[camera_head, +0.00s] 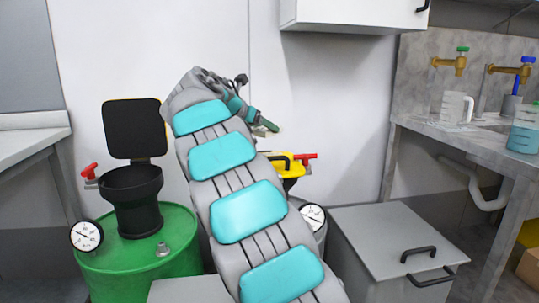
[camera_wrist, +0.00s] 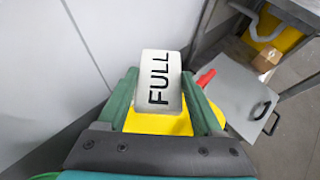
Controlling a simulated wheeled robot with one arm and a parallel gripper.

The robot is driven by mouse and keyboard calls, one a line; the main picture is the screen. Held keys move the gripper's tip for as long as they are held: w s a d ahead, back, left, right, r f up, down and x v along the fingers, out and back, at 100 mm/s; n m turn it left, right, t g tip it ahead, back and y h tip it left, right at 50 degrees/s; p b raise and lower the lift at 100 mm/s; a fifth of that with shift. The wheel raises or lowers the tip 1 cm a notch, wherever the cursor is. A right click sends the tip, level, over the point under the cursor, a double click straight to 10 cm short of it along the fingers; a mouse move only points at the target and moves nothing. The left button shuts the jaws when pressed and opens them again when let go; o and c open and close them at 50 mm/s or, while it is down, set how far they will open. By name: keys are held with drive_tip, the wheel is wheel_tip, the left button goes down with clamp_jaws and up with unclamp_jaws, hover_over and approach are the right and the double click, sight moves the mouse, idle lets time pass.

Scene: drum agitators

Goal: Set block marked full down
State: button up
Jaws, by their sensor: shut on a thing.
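The block marked FULL (camera_wrist: 160,80) is white with black letters and shows in the wrist view. My gripper (camera_wrist: 164,92) has its two green fingers on either side of the block and is shut on it. A yellow surface (camera_wrist: 155,123) lies below the block; I cannot tell whether they touch. In the head view my gripper (camera_head: 265,124) is at the far end of my arm, above a yellow top (camera_head: 291,168) with a red handle. The block cannot be made out in the head view.
A green drum (camera_head: 140,270) with a black open funnel (camera_head: 131,190) and a gauge stands at left. A grey lidded box (camera_head: 395,240) stands at right, beside a sink counter (camera_head: 470,143) with jugs and taps. A white cabinet (camera_head: 350,15) hangs above.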

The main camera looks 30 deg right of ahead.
wheel_tip(320, 180, down, 8)
drive_tip(key=shift+r+b, duration=0.1)
drive_tip(key=shift+b, duration=0.4)
drive_tip(key=o, duration=1.4)
drive_tip(key=shift+c, duration=0.2)
drive_tip(key=v, duration=1.2)
drive_tip(key=shift+a, duration=0.1)
